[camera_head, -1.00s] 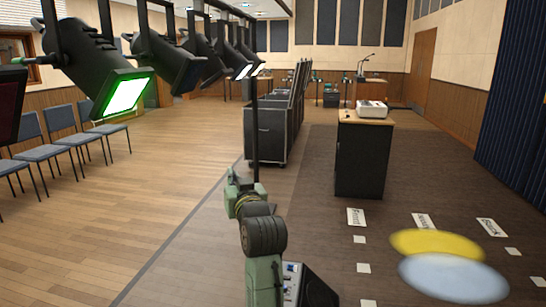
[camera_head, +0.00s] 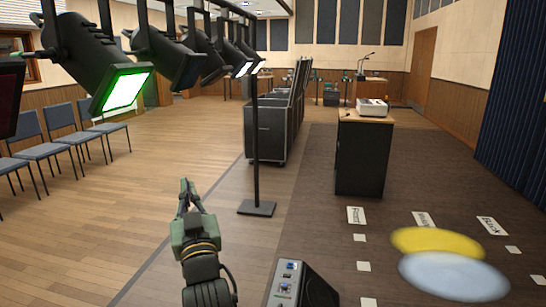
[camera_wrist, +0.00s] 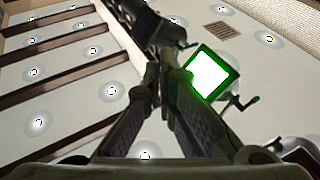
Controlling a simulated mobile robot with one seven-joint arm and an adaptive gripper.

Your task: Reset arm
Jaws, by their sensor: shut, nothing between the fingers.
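My gripper (camera_head: 186,187) is in the lower middle of the head view, at the end of my green and black arm, and points away from my body and upward. Its fingers are together and empty. In the wrist view my gripper (camera_wrist: 160,70) has its two fingers converging at the tips, with ceiling and stage lights behind them. A box with blue-topped controls (camera_head: 298,284) stands at the bottom of the head view, to the right of my arm, and the gripper is apart from it.
Stage lights hang at upper left, one glowing green (camera_head: 122,88). A black stand (camera_head: 256,208) rises just beyond my gripper. A dark cabinet (camera_head: 362,160) and flight cases (camera_head: 265,130) stand farther back. Chairs (camera_head: 40,153) line the left. The wooden floor at left is clear.

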